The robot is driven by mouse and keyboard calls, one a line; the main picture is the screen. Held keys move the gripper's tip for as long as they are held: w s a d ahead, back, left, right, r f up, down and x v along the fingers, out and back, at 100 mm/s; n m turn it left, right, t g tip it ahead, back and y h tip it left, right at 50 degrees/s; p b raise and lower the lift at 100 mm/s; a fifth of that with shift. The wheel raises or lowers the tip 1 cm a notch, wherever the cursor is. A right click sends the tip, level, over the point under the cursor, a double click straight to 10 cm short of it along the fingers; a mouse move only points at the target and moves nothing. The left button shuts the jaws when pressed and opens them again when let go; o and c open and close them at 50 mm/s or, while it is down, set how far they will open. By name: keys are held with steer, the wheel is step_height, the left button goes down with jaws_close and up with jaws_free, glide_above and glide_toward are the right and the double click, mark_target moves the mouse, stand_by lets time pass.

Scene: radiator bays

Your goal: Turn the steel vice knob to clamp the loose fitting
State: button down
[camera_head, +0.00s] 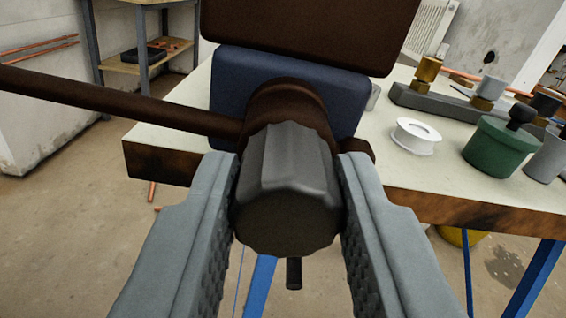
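The steel vice knob (285,190), dark grey with a fluted rim, is in the middle of the view, its end facing me. It sits on the front of a vice with a blue body (228,95) and a dark brown block (310,30) above. My gripper (289,195) has one grey finger on each side of the knob. Both fingers appear to touch its sides, with no clear gap. The loose fitting cannot be made out; the vice jaws are not clearly visible.
A brown bar (120,105) runs left from the vice. The pale workbench (400,175) holds a white tape roll (416,137), a green pot (500,147) and a rack with brass fittings (427,68) at right. A short dark rod (294,273) hangs below the knob.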

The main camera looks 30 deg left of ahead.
steer(key=m, duration=1.1)
steer(key=shift+m, duration=0.4)
steer(key=m, duration=1)
steer(key=shift+m, duration=0.4)
steer(key=m, duration=0.3)
steer(key=shift+m, duration=0.4)
steer(key=m, duration=0.3)
steer(key=shift+m, duration=0.4)
steer(key=c, duration=1.4)
jaws_free()
steer(key=shift+o, duration=0.6)
steer(key=shift+d, duration=0.1)
